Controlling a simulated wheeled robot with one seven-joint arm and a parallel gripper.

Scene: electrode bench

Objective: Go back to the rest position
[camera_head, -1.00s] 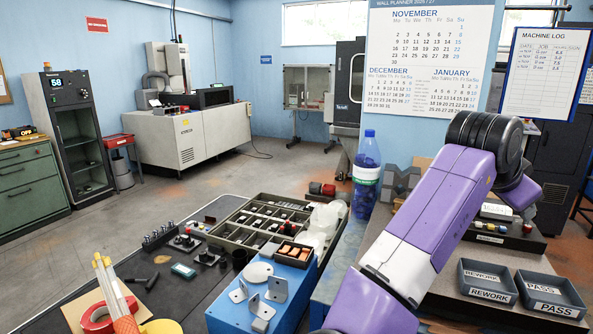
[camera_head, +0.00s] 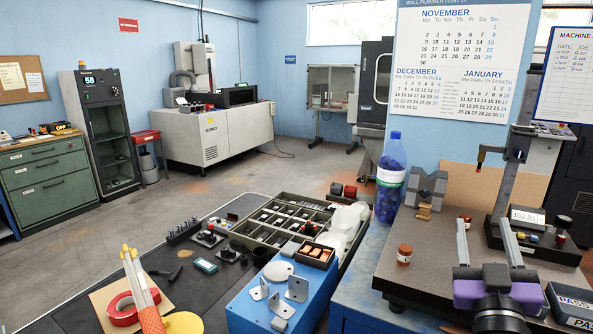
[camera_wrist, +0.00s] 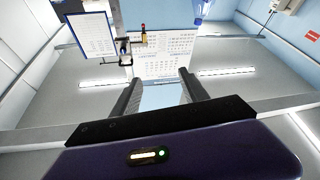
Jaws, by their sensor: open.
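My gripper (camera_head: 488,243) shows at the lower right of the head view, with its two grey fingers apart and pointing up, and nothing between them. It is in front of the granite plate with the gauge stand. In the wrist view my gripper (camera_wrist: 160,86) is also open and empty, with the wall planner and ceiling beyond its fingers. The wrist picture appears upside down or strongly tilted.
The gauge stand (camera_head: 514,165) rises close behind my gripper. A PASS tray (camera_head: 572,308) lies to its right. A compartment tray (camera_head: 290,222) lies on the dark bench mat. Open floor lies beyond.

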